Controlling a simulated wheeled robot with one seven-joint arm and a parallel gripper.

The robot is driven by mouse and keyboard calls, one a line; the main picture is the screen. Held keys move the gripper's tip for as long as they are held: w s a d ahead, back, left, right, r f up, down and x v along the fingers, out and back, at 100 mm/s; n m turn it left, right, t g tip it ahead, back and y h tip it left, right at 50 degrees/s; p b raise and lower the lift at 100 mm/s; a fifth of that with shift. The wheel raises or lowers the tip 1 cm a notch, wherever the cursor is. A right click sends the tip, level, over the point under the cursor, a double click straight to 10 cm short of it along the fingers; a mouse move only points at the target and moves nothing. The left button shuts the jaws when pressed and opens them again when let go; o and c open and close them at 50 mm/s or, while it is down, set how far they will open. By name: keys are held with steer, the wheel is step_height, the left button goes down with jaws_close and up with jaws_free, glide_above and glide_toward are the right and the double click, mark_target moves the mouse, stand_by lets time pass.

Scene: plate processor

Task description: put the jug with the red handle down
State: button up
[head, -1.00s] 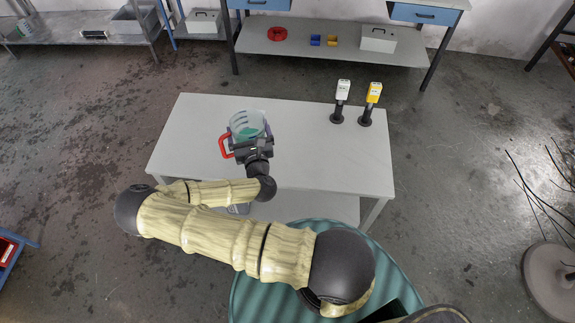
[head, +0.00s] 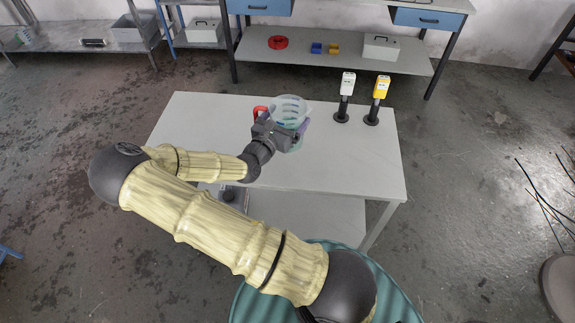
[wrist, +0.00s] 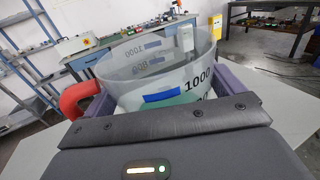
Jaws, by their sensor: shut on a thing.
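The clear jug with the red handle (head: 288,109) is at my gripper (head: 291,132), over the white table (head: 340,160) in the head view. Its red handle points to the left. My gripper is shut on the jug's body. In the wrist view the jug (wrist: 165,70) looks upright, with measuring marks, something green inside and the red handle (wrist: 78,96) at left. My gripper's purple fingers (wrist: 228,82) are on both sides of it. The jug's base is hidden, so I cannot tell whether it touches the table.
A white device (head: 346,88) and a yellow device (head: 380,90) stand on black stands at the table's back right. The table's right part and left part are clear. A workbench shelf (head: 330,60) with small boxes is behind.

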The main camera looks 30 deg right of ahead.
steer(key=shift+r, duration=0.1)
steer(key=shift+f, duration=2.95)
steer(key=shift+f+p, duration=0.3)
steer(key=shift+f, duration=1.75)
steer(key=shift+f, duration=0.2)
steer(key=o, duration=1.1)
steer(key=shift+o, duration=0.2)
steer(key=shift+r, duration=0.1)
